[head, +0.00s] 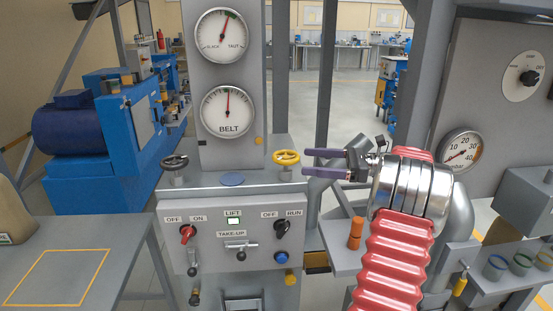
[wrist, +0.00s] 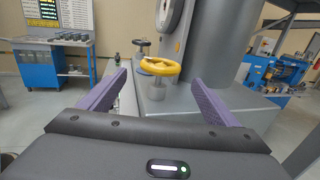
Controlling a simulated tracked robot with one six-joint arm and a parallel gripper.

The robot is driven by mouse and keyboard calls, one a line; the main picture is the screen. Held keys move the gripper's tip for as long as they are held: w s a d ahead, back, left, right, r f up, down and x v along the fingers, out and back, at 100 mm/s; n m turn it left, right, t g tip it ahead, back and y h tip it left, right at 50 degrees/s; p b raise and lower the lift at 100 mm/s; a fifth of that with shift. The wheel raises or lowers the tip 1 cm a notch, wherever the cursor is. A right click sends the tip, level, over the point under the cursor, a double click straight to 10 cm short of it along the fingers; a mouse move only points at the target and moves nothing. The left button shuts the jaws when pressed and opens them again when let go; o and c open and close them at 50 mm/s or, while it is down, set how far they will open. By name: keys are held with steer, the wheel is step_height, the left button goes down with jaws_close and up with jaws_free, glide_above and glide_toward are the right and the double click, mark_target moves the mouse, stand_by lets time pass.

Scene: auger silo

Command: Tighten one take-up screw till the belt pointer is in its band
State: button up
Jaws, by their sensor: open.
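A yellow handwheel (head: 286,158) and a black handwheel (head: 174,165) stand on short posts on the grey cabinet top. The panel below has a T-handle (head: 240,245) under the label TAKE-UP. The SLACK/TAUT dial (head: 223,36) has its needle up and slightly right, close to a small green mark. The BELT dial (head: 228,110) has its needle about straight up. My gripper (head: 305,163) is open and empty, just right of the yellow wheel. In the wrist view the yellow wheel (wrist: 160,66) shows between and beyond the purple fingers, apparently untouched.
The panel has a red knob (head: 187,233), a black knob (head: 282,228) and a lit LIFT window (head: 234,221). An orange cylinder (head: 355,233) stands on a shelf below my arm. The grey dial column (head: 207,151) rises behind the wheels.

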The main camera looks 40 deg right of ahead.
mark_target(275, 158)
steer(key=x, duration=1.1)
steer(key=shift+w+a, duration=0.2)
steer(key=shift+c, duration=0.3)
